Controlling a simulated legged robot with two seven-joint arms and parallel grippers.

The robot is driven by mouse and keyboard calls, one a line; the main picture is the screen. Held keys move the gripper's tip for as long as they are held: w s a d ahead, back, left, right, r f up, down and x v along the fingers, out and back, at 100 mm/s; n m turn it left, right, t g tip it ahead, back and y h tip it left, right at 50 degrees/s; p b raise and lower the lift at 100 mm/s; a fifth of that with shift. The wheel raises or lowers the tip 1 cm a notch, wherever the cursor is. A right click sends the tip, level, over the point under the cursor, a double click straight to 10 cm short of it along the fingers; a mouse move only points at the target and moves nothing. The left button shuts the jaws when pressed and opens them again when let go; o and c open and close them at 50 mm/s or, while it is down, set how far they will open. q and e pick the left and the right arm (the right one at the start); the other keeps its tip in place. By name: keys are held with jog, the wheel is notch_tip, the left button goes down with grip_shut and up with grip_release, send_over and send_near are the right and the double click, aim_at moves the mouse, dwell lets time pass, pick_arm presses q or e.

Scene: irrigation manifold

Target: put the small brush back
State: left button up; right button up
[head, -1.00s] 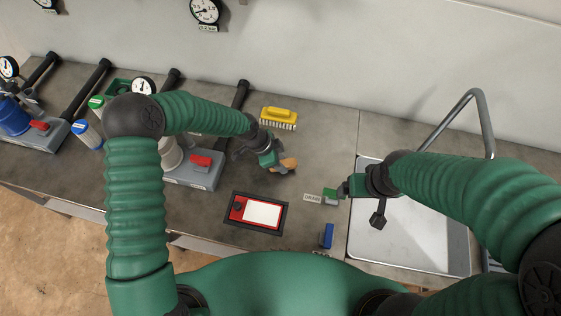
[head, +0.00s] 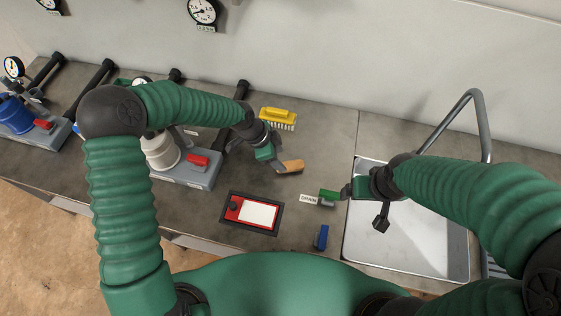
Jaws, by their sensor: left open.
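A small tan, wood-coloured piece (head: 290,167), perhaps the small brush, lies on the grey counter; I cannot make out bristles on it. A yellow brush (head: 278,114) with pale bristles lies further back by the wall. My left gripper (head: 256,160) is open, just left of the tan piece, with one finger close to its left end. I cannot tell whether they touch. My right gripper (head: 363,206) is open at the left edge of the sink, with nothing seen between its fingers.
A green-handled part (head: 328,194) by a DRAIN label lies near my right gripper. A red-and-white panel in a black frame (head: 252,213) and a blue piece (head: 321,237) are in front. The sink (head: 425,235) is right; grey valve blocks with red handles (head: 198,161) stand left.

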pick_arm(q)
jog(key=shift+w+a+f+v, duration=0.25)
jog(key=shift+a+v, duration=0.3)
jog(key=shift+v, duration=2.75)
jog(key=s+a+r+n+t+y, duration=0.1)
jog(key=s+a+r+n+y, duration=0.3)
jog(key=s+a+n, duration=0.9)
jog(key=s+r+n, duration=0.1)
jog(key=s+n, duration=0.1)
jog(key=s, duration=0.1)
jog(key=shift+s+r+n+t, duration=0.2)
jog(key=shift+r+n+t, duration=0.05)
jog(key=shift+n+t, duration=0.15)
pick_arm(e)
jog(key=shift+s+d, duration=0.1)
jog(key=shift+d, duration=0.15)
